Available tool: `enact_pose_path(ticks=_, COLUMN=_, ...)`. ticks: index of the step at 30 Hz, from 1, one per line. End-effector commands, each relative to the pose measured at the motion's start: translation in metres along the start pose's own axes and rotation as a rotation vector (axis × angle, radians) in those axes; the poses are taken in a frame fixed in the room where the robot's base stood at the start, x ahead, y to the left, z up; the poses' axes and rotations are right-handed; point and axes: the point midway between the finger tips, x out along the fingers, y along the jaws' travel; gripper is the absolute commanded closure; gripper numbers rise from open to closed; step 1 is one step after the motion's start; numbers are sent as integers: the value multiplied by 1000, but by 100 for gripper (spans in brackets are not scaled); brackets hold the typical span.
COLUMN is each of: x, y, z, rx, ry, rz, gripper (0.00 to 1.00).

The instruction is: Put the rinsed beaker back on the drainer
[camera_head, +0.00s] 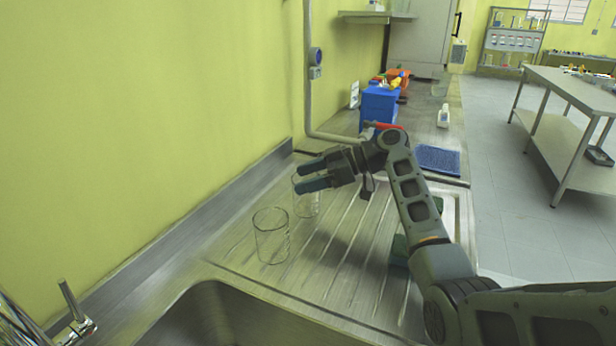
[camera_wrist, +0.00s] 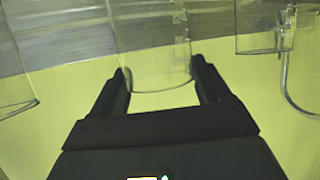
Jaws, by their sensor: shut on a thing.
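My gripper (camera_head: 304,177) is shut around a clear glass beaker (camera_head: 306,202) over the far left part of the ridged metal drainer (camera_head: 345,240). In the wrist view the held beaker (camera_wrist: 150,45) shows between the two fingers (camera_wrist: 160,72). It looks roughly upright in the head view; whether its base touches the drainer I cannot tell. A second clear beaker (camera_head: 271,238) stands upright on the drainer, nearer the sink and to the left of the held one, with a small gap between them.
The sink basin (camera_head: 225,318) is at the front, with a tap (camera_head: 75,318) at lower left. A wall upstand (camera_head: 190,210) borders the left. A green object (camera_head: 400,250) is partly hidden by my arm. A blue mat (camera_head: 438,159) and blue box (camera_head: 378,106) lie beyond.

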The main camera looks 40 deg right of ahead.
Motion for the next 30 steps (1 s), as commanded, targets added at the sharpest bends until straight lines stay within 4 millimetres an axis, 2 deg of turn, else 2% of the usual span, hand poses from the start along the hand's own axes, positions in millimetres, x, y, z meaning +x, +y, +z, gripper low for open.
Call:
enact_pose_path(ticks=8, x=2, y=0, z=6, rx=-2, ry=1, rz=1, gripper=72)
enact_pose_path(ticks=9, x=2, y=0, z=6, rx=-1, ry=0, rz=1, gripper=21)
enact_pose_path(ticks=15, x=2, y=0, z=6, rx=-1, ry=0, rz=1, gripper=2)
enact_pose_path(ticks=16, x=2, y=0, z=6, rx=-1, ry=0, rz=1, gripper=0)
enact_pose_path(ticks=25, x=-2, y=0, z=6, rx=-1, ry=1, rz=2, gripper=0)
enact_pose_path(ticks=30, x=-24, y=1, z=7, rx=-1, ry=1, rz=5, gripper=0)
